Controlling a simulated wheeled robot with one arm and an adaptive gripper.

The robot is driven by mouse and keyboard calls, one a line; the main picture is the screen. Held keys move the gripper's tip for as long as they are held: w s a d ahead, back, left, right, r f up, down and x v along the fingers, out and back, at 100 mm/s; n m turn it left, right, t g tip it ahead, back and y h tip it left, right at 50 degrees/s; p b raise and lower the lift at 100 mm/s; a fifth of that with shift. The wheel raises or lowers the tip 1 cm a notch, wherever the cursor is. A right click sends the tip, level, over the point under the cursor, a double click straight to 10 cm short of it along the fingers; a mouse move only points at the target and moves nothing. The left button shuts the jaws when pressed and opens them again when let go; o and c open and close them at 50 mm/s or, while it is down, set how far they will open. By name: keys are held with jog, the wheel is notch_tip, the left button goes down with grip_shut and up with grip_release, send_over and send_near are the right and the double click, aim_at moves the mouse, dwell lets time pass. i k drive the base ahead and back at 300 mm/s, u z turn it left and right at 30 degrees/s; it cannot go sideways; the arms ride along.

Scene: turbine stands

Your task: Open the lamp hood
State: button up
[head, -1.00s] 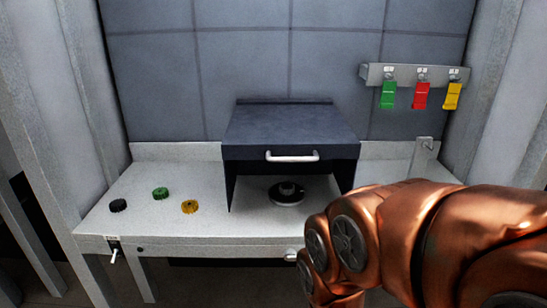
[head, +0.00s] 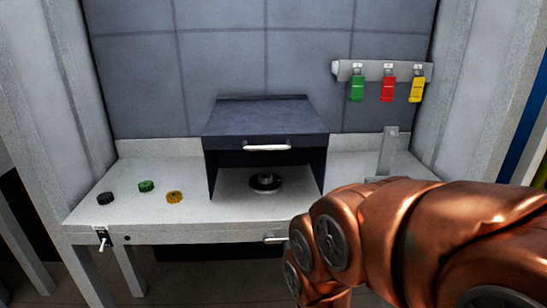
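The lamp hood (head: 265,118) is a dark blue-grey box on the light bench, with a silver bar handle (head: 267,147) across its front lip. The front below the lip is open, and a round dark lamp base or fitting with a silver centre (head: 265,182) shows inside. I cannot tell how far the hood is raised. My copper arm fills the lower right of the head view, in front of the bench. My gripper itself is not in view, so whether it holds anything is hidden.
Green (head: 357,89), red (head: 387,90) and yellow (head: 417,90) tags hang from a wall rail (head: 345,71). A toggle switch (head: 103,236) is on the bench front.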

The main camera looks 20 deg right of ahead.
aim_at(261, 125)
jog(key=k, duration=1)
jog(key=u, duration=0.75)
jog(key=i, duration=0.6)
jog(key=u, duration=0.55)
jog(key=i, duration=1.25)
jog(key=z, duration=0.8)
